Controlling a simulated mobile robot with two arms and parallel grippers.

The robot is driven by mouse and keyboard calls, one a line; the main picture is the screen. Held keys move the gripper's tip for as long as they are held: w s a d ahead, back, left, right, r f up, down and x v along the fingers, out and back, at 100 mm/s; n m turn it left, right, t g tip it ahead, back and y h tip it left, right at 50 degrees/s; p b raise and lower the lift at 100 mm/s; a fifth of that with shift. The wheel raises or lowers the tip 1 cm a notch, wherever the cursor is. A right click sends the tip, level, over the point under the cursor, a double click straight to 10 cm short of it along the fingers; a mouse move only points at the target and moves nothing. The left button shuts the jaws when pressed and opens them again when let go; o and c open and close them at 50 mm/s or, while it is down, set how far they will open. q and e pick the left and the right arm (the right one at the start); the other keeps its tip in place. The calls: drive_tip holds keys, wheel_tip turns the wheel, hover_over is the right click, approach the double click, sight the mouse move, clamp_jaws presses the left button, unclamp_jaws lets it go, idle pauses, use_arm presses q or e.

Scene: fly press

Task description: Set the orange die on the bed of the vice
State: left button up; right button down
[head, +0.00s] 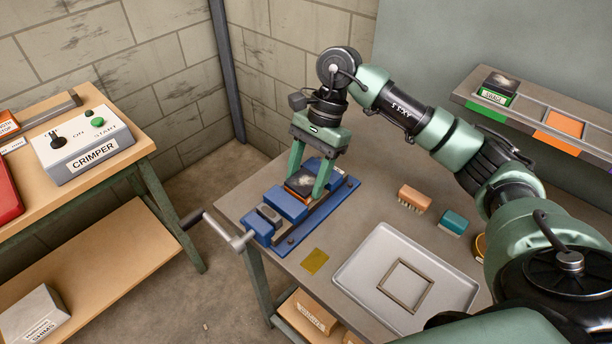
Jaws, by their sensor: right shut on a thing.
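The blue vice (257,229) is fixed at the left corner of the grey table, with its crank handle (240,240) over the edge. My right gripper (309,185) reaches down over the vice and is shut on the orange die (300,183), a block with a dark mottled top and orange edge. The die is between the vice's blue jaws, low at the bed. The fingers and front jaw hide its underside, so I cannot tell whether it touches the bed. My left gripper is not in view.
A rack (530,115) holds a green-labelled die (497,88). A crimper box (92,146) stands on the left bench.

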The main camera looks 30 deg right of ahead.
drive_tip(key=shift+r+b, duration=0.1)
drive_tip(key=shift+b, duration=0.2)
idle(0.4)
idle(0.4)
drive_tip(key=shift+c, duration=2.2)
unclamp_jaws()
drive_tip(key=b+v, duration=0.1)
drive_tip(key=v, duration=0.6)
drive_tip(key=shift+r, duration=0.4)
